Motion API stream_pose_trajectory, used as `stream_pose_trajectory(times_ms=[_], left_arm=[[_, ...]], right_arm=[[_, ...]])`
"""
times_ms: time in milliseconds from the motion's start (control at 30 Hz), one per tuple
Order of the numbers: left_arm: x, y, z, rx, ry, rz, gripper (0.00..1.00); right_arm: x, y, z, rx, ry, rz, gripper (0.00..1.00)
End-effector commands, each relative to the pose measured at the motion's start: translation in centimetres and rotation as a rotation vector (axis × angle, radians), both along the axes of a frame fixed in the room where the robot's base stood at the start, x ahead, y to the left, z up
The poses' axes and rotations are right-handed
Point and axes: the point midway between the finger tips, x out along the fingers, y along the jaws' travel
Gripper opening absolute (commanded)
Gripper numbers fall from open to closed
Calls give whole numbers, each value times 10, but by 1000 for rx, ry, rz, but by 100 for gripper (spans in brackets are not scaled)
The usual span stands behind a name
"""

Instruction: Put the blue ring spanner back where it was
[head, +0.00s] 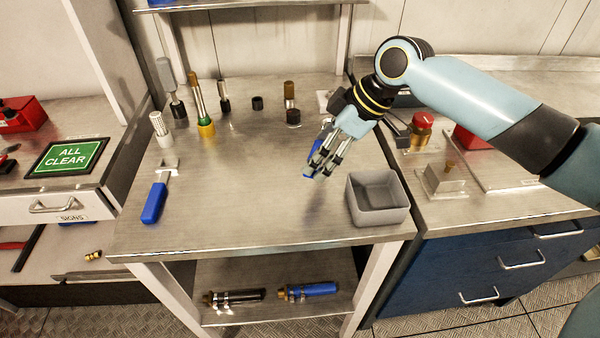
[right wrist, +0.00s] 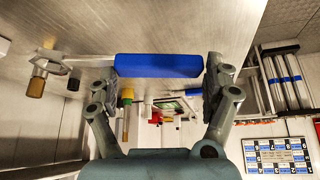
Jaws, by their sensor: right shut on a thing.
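My right gripper (head: 318,168) is low over the right half of the steel bench top (head: 235,205). It is shut on a blue handle, which shows partly between the fingers in the head view. In the right wrist view the blue handle of the spanner (right wrist: 158,65) spans the space between both fingers (right wrist: 160,80). A second blue-handled tool (head: 154,203) with a pale flat head lies on the bench at the left. My left gripper is not in view.
A grey open bin (head: 378,212) stands just right of the gripper. Several upright fittings (head: 205,125) line the back left of the bench. A dark cylinder (head: 228,296) and a blue cylinder (head: 312,289) lie on the lower shelf. The bench middle is clear.

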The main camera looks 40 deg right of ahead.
Motion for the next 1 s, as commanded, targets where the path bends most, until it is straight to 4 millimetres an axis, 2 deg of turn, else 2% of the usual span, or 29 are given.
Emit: stream_pose_trajectory(times_ms=[100,233,333,600,967,1000], left_arm=[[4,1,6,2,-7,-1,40],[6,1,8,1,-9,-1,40],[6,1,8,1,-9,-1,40],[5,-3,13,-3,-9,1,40],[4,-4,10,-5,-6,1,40],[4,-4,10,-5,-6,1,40]], right_arm=[[13,23,-12,6,-1,-1,26],[20,34,-22,1,-2,0,26],[21,36,-28,-1,1,0,26],[21,36,-63,-2,0,0,26],[20,36,-68,-2,-1,0,26],[20,36,-68,-2,0,0,87]])
